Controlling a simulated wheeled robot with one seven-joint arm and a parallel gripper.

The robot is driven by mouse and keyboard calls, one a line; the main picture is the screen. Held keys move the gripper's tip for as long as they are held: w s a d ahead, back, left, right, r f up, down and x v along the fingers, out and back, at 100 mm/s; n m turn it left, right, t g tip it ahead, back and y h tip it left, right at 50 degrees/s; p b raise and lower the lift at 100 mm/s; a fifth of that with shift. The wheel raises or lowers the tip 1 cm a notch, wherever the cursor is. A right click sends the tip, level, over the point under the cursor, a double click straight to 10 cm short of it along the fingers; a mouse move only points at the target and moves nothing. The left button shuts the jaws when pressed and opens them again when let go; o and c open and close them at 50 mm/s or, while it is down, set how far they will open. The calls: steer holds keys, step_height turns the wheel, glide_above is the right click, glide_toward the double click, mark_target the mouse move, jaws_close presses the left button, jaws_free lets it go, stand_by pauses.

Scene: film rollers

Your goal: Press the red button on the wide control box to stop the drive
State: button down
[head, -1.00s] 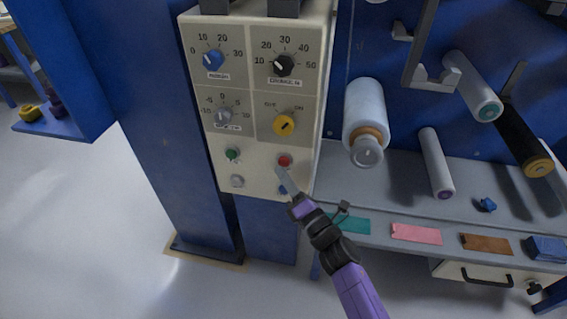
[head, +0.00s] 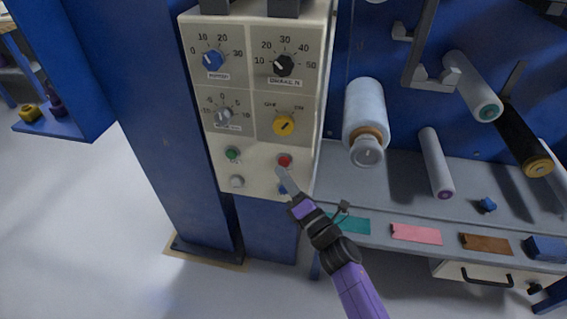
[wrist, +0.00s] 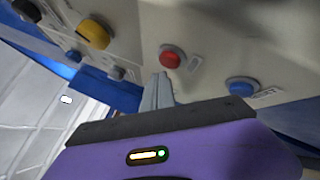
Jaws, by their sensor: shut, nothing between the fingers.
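The wide control box (head: 268,140) is a cream panel on a blue post in the head view. Its red button (head: 285,160) sits at the lower right of the panel, and it also shows in the wrist view (wrist: 171,57). My gripper (head: 282,172) is shut and empty, its fingertips just below the red button in the head view. In the wrist view the shut fingers (wrist: 160,82) end close beside the red button. I cannot tell whether they touch the panel.
A green button (head: 232,154), a white button (head: 237,181) and a blue button (wrist: 242,86) are near the red one. Dials and a yellow knob (head: 284,126) are above. A pale film roller (head: 365,115) juts out to the right, over a grey shelf (head: 390,180).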

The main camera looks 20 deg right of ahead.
steer(key=shift+w+d, duration=0.1)
steer(key=shift+w+d, duration=0.15)
steer(key=shift+w, duration=0.05)
steer(key=shift+w+d, duration=0.3)
steer(key=shift+w, duration=0.1)
stand_by(1.1)
steer(key=shift+s, duration=0.1)
steer(key=shift+s+a, duration=0.5)
steer(key=shift+s, duration=0.15)
steer(key=shift+s+a+b, duration=0.25)
steer(key=shift+s+a, duration=0.5)
steer(key=shift+s, duration=0.25)
steer(key=shift+s+a+b, duration=0.25)
steer(key=shift+s+a, duration=0.5)
steer(key=shift+s, duration=0.25)
